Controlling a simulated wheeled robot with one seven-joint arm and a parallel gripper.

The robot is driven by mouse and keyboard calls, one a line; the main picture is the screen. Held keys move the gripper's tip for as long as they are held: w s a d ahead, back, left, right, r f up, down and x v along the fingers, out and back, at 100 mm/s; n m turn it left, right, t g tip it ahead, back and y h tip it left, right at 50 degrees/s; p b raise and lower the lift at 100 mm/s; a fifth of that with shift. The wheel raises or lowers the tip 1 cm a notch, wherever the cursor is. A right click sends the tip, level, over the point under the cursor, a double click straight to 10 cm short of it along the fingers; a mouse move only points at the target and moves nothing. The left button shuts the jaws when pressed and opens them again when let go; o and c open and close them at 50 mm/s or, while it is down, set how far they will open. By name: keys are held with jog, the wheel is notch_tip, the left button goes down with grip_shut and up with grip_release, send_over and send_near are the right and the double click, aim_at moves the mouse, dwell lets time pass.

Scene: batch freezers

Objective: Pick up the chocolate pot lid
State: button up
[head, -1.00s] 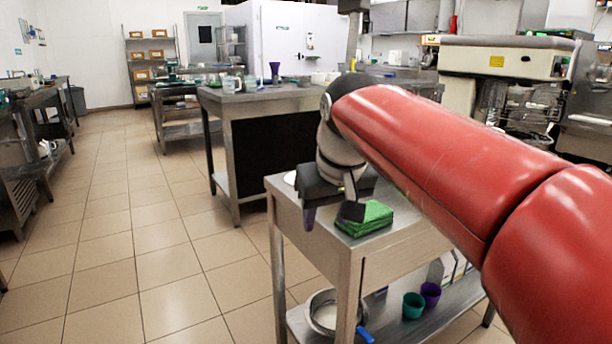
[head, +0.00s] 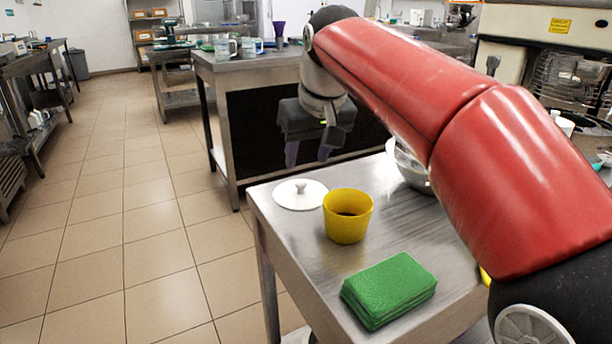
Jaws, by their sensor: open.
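A white round lid with a small knob (head: 300,194) lies flat at the far left corner of the steel table (head: 282,238). A yellow pot (head: 347,217) with something dark inside stands upright and uncovered just right of the lid, close to it. My gripper (head: 308,152) is open and empty, its fingers pointing down. In the picture it appears above the lid, apart from it. I cannot tell exactly how far it is from the lid in depth.
A stack of green cloths (head: 390,289) lies at the table's near side. A metal bowl (head: 409,168) stands at the back right, partly hidden by my red arm. Another steel table (head: 243,65) with jugs stands behind. The tiled floor at left is clear.

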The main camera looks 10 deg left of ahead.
aim_at(301, 183)
jog(key=shift+w+f, duration=0.2)
jog(key=shift+f, duration=0.15)
jog(key=x, duration=0.6)
jog(key=shift+a+f+b, duration=0.15)
jog(key=shift+f+b, duration=0.25)
jog(key=shift+c, duration=0.3)
grip_shut()
